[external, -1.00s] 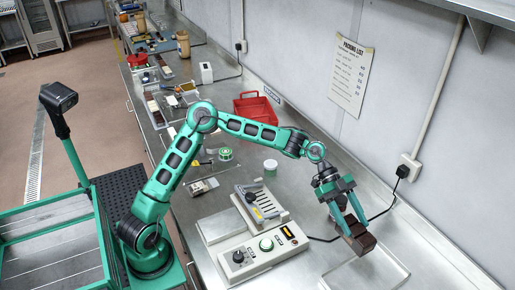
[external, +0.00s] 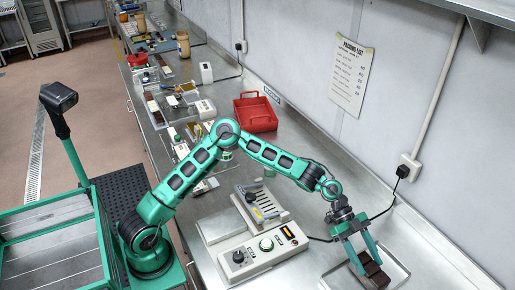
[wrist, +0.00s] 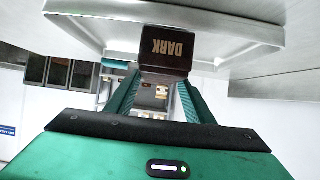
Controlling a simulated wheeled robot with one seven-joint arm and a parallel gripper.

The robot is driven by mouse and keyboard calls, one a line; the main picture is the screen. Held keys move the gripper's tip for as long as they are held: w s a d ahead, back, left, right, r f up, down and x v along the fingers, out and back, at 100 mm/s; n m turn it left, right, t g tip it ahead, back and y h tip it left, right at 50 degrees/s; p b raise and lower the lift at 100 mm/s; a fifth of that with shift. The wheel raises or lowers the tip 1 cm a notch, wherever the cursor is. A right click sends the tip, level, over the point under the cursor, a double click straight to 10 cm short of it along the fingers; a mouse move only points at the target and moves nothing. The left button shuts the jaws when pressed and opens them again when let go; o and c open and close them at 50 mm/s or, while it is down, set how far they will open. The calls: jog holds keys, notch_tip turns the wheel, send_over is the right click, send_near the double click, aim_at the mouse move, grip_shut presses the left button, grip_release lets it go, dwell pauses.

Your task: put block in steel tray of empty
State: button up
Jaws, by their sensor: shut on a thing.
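The dark brown block (external: 374,277) is held between the fingers of my gripper (external: 367,263) at the lower right of the external view. In the wrist view the block (wrist: 164,62) shows the word DARK on one face. The shallow steel tray (external: 397,266) lies on the bench under and around the block. The tray also fills the upper part of the wrist view (wrist: 232,42). The block is low over the tray; I cannot tell whether it touches the tray floor. My fingers hide part of the block and tray.
A control box with knobs (external: 262,252) and a slotted grey unit (external: 262,207) stand left of the tray. A red crate (external: 257,118) is farther back. A wall socket with a cable (external: 408,168) is at the right. Bare bench lies right of the tray.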

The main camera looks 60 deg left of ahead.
jog(key=shift+f, duration=0.45)
jog(key=o, duration=1.5)
jog(key=shift+f, duration=0.15)
jog(key=v, duration=1.2)
jog(key=x, duration=1.1)
jog(key=shift+s+d+f, duration=0.1)
jog(key=shift+d, duration=0.4)
jog(key=shift+r, duration=1.2)
